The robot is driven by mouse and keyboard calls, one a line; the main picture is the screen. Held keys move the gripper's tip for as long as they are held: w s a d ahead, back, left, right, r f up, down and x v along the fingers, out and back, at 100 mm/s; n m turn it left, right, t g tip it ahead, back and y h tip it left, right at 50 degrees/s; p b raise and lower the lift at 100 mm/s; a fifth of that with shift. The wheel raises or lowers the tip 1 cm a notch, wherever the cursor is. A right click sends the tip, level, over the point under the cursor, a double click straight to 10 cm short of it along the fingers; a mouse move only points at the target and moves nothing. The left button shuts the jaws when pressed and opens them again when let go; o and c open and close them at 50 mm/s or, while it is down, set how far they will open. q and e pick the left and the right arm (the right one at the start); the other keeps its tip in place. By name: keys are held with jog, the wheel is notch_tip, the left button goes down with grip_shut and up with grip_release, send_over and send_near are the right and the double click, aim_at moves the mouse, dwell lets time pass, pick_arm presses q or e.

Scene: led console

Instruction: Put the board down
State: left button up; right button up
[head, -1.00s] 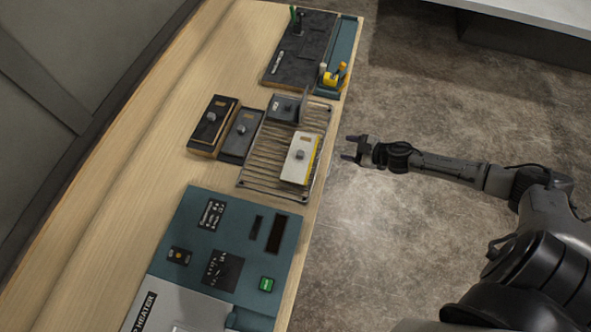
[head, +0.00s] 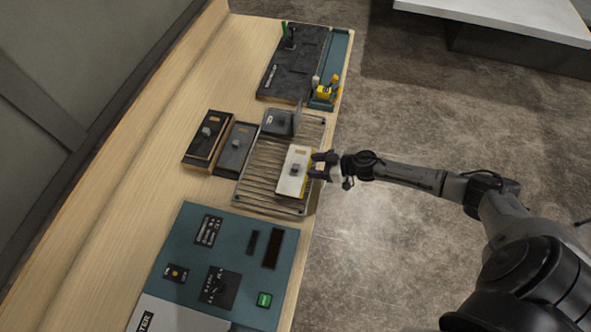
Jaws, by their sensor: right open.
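The board appears to be the white plate with a yellow edge and a small grey block on top (head: 294,180). It lies on a wire rack (head: 258,192) on the wooden bench. My right gripper (head: 314,166) is open at the board's right edge, with its fingertips at or just over that edge. I cannot tell whether they touch it. My left gripper is not in view.
A dark plate (head: 281,121) sits at the rack's far end. Two dark boards (head: 209,141) lie left of the rack. A teal heater console (head: 238,235) stands nearer, and a black mat (head: 294,68) with a teal tray (head: 335,62) lies beyond. The bench's left side is bare.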

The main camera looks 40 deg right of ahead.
aim_at(298, 167)
jog(key=shift+x, duration=2.9)
jog(key=shift+s+f, duration=0.1)
grip_shut()
